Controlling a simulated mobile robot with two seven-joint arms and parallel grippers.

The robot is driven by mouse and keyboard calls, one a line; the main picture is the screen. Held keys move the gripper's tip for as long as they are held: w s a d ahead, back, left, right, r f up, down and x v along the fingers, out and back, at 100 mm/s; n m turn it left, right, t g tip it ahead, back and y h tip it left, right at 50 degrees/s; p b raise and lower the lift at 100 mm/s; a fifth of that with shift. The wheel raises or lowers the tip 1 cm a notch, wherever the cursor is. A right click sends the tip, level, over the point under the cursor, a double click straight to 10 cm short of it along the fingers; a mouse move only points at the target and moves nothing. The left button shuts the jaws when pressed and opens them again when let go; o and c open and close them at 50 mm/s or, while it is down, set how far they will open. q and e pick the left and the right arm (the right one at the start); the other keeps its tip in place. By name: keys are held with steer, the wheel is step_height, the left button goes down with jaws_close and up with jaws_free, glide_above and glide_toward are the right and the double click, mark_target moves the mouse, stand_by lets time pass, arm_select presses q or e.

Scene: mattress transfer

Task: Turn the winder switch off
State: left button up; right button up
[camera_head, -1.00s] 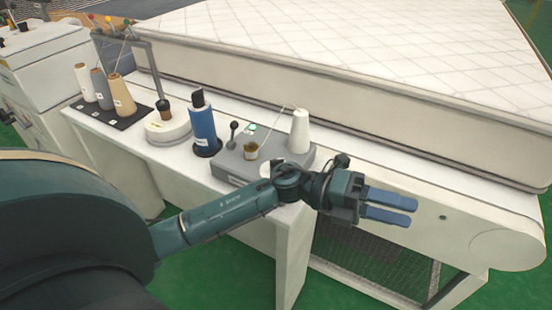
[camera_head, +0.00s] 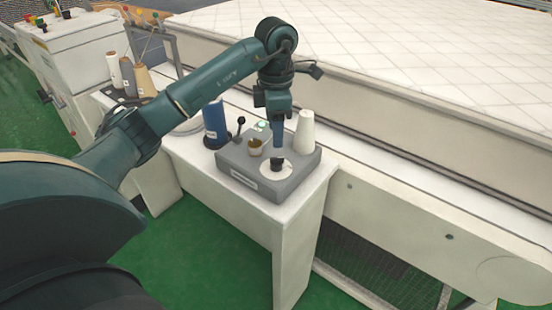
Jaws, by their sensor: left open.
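The winder (camera_head: 240,180) is a grey box on the white side table, with a label on its front face. On its top are a lit green light (camera_head: 262,125), a small brown bobbin (camera_head: 255,148), a white thread cone (camera_head: 304,132) and a dark knob (camera_head: 277,163) on a white disc. A black ball-topped lever (camera_head: 239,130) stands at its back left. I cannot tell for certain which part is the switch. My left gripper (camera_head: 278,147) points straight down, open, with its blue fingertips right over the dark knob. Contact is unclear. My right gripper is out of view.
A blue thread cone (camera_head: 214,125) stands left of the winder. Several thread cones and a white control cabinet (camera_head: 85,55) are farther left. The mattress (camera_head: 440,50) on its long conveyor fills the back and right. Green floor (camera_head: 215,255) is clear in front.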

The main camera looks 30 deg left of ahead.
mark_target(276, 158)
arm_select(q)
step_height(276, 158, down, 9)
steer(key=shift+f+p, duration=0.1)
steer(key=shift+p, duration=0.4)
steer(key=shift+c, duration=0.3)
steer(key=c, duration=0.9)
